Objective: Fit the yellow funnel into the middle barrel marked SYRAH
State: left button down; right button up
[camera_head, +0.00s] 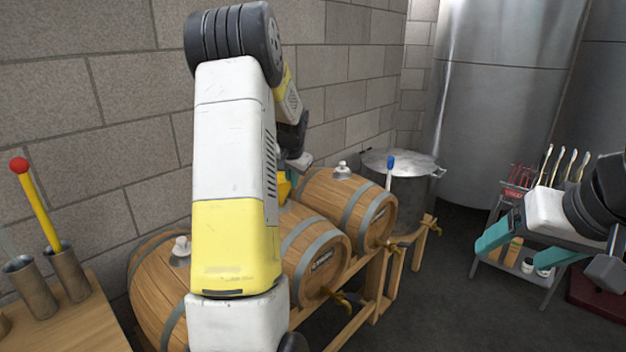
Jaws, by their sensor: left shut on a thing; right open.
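My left gripper (294,172) is over the middle barrel, largely hidden behind my own arm. It is shut on the yellow funnel (284,188), of which only a small part shows. The middle barrel (312,262) lies on its side on a wooden rack; its dark label is too small to read. Its top opening is hidden by my arm, so I cannot tell whether the funnel is in the hole or above it. My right gripper (526,247) has teal fingers spread apart and empty, at the right in front of a cart.
The left barrel (152,292) and right barrel (372,206) flank the middle one, each with a pale bung. A steel pot (412,172) stands behind the right barrel. A wooden table (85,328) with metal cups is at left. The tool cart (545,285) stands at right.

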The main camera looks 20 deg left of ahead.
pick_arm(q)
jog(key=shift+f, duration=1.25)
jog(key=c, duration=1)
grip_release()
jog(key=shift+c, duration=0.2)
jog(key=shift+r, duration=0.1)
jog(key=shift+r, duration=3.9)
